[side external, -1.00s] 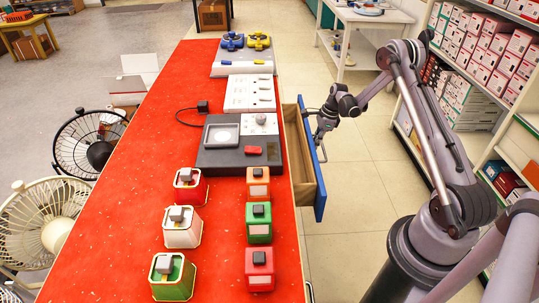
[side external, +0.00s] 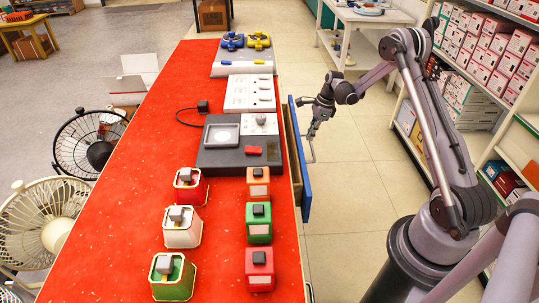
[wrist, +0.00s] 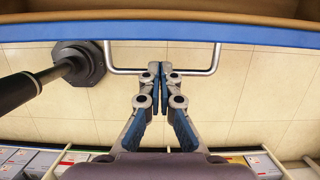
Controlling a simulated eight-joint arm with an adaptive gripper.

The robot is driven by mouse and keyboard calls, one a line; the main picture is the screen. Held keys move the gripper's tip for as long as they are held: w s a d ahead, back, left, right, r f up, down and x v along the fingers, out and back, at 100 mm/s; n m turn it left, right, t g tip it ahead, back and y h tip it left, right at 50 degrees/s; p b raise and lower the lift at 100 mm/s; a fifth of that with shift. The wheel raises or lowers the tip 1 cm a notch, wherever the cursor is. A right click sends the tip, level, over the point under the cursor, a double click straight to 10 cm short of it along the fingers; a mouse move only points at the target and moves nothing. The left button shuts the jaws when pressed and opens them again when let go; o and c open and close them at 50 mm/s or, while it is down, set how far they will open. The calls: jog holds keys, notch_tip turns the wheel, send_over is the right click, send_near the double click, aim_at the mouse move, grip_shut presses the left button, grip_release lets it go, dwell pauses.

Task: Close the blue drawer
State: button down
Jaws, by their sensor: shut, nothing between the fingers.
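The blue drawer (side external: 306,185) is on the right side of the red-topped table. It stands slightly open, with a narrow strip of its wooden inside showing. In the wrist view its blue front edge (wrist: 250,36) runs across the top, with a silver bar handle (wrist: 203,71) below. My gripper (side external: 312,132) is outside the drawer, beside its front. In the wrist view my gripper (wrist: 165,68) has its fingertips together, overlapping the middle of the handle bar. Nothing shows between them. I cannot tell whether they touch the handle.
The red tabletop (side external: 100,240) holds several coloured button boxes, a dark grey device (side external: 228,157) and white panels (side external: 250,94). Shelves with boxes (side external: 490,60) stand at the right. Tiled floor (side external: 355,190) beside the drawer is clear.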

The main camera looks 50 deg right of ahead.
notch_tip(320, 180, up, 5)
jog(key=t+y, duration=0.1)
send_near(304, 135)
jog(key=s+a+r, duration=0.1)
jog(key=a, duration=0.1)
jog(key=x, duration=0.9)
jog(key=shift+a, duration=0.2)
